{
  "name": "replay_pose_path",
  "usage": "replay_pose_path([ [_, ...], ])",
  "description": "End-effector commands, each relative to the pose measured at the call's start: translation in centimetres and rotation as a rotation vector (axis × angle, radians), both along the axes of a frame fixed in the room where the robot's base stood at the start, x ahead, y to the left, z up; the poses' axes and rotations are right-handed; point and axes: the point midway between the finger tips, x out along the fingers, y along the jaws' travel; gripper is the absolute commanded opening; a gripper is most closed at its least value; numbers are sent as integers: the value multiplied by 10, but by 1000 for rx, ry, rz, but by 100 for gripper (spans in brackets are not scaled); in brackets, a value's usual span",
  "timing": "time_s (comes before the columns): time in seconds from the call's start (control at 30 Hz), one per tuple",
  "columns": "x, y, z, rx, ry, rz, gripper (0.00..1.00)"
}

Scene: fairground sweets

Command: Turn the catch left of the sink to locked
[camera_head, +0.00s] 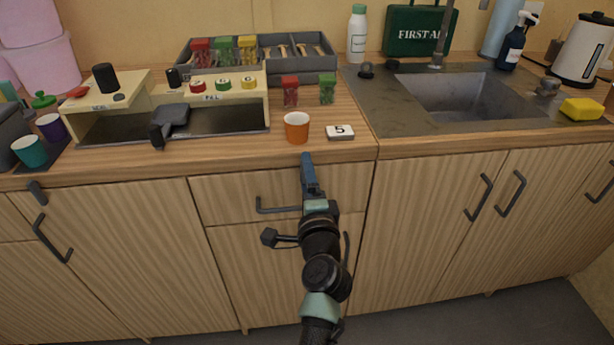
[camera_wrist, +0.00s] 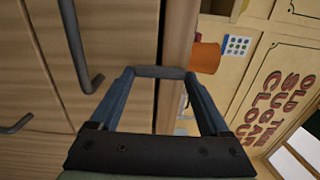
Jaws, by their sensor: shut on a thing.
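My gripper (camera_head: 306,160) is at the counter's front edge, above the drawer left of the sink (camera_head: 450,95). In the wrist view, the blue fingers of my gripper stand on either side of a short dark grey bar (camera_wrist: 160,72), shut on its ends. This bar appears to be the catch. It lies crosswise between the fingertips in that view. In the head view my gripper hides the catch, so its locked or unlocked marking cannot be read.
A drawer handle (camera_head: 278,209) sits close beside my arm; it also shows in the wrist view (camera_wrist: 78,45). Another dark catch (camera_head: 37,191) is at far left.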

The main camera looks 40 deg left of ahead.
Motion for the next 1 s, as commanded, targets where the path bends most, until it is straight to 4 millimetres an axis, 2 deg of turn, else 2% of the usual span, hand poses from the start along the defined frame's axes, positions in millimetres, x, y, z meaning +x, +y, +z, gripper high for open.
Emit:
replay_pose_path([
  [0.03,-1,0,-2,1,6,2,82],
  [0.13,-1,0,-2,0,5,1,100],
  [0.47,-3,-3,0,0,1,0,100],
  [0.67,-20,-24,0,0,3,-2,100],
  [1.0,-65,-76,-2,0,6,-2,100],
])
